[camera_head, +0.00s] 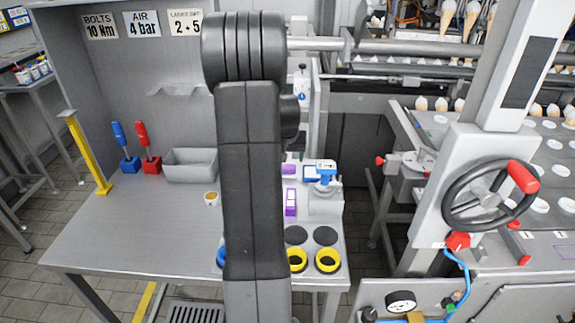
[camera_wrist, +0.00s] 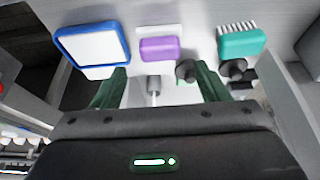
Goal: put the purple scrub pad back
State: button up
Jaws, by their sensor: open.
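A purple block that looks like the scrub pad (camera_wrist: 160,49) shows in the wrist view, ahead of and between my fingers, with a pale strip along its far edge. My gripper (camera_wrist: 157,78) is open, its two dark green fingers apart with nothing gripped between them. The block appears beyond the fingertips; I cannot tell the exact gap. I cannot tell which is the pad.
In the wrist view, a blue-framed white item (camera_wrist: 92,46) lies left and a teal brush (camera_wrist: 241,41) right, with dark round knobs near the right finger.

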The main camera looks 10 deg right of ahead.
jog(key=shift+v, duration=2.3)
